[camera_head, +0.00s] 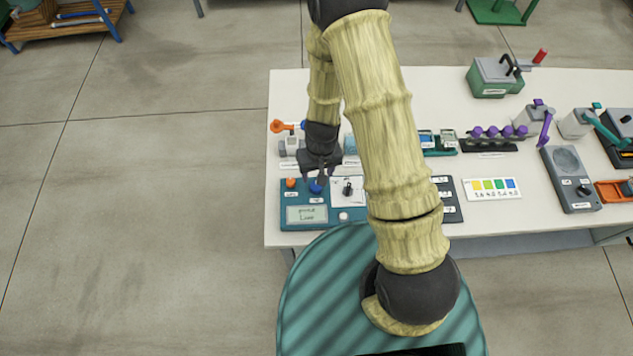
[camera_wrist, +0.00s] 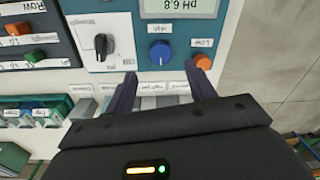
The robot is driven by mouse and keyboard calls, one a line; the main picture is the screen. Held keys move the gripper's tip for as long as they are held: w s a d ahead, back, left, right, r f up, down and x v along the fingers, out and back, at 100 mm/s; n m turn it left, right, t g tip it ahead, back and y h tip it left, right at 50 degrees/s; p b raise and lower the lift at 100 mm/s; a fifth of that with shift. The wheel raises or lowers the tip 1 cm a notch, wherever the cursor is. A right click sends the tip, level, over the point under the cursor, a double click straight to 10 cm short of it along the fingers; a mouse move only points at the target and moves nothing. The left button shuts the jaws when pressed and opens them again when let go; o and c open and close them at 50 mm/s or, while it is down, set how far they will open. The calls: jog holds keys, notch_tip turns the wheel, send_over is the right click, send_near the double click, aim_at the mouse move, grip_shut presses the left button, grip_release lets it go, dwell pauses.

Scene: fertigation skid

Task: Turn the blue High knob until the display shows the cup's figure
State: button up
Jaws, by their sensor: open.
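The blue High knob (camera_head: 316,187) sits on the teal meter box (camera_head: 360,222) between an orange knob (camera_head: 290,183) and a black rotary switch (camera_head: 348,188). The blue knob shows in the wrist view (camera_wrist: 160,53) with a white pointer line. My gripper (camera_head: 321,172) is open and empty, just over the knob in the head view. In the wrist view my fingertips (camera_wrist: 160,75) are spread to either side, slightly short of the knob. The display (camera_wrist: 180,8) is cut off and upside down there; it seems to read pH 6.8. I cannot make out a cup with a figure.
The orange knob (camera_wrist: 203,62) is close beside my finger in the wrist view. Behind the box stand small grey blocks and an orange-handled valve (camera_head: 284,126). A colour chart (camera_head: 491,189) and a grey instrument (camera_head: 570,180) lie to the right.

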aim_at(316, 186)
jog(key=shift+a+f+p, duration=0.15)
jog(key=shift+f+p, duration=0.3)
jog(key=shift+f, duration=2.9)
jog(key=c, duration=1)
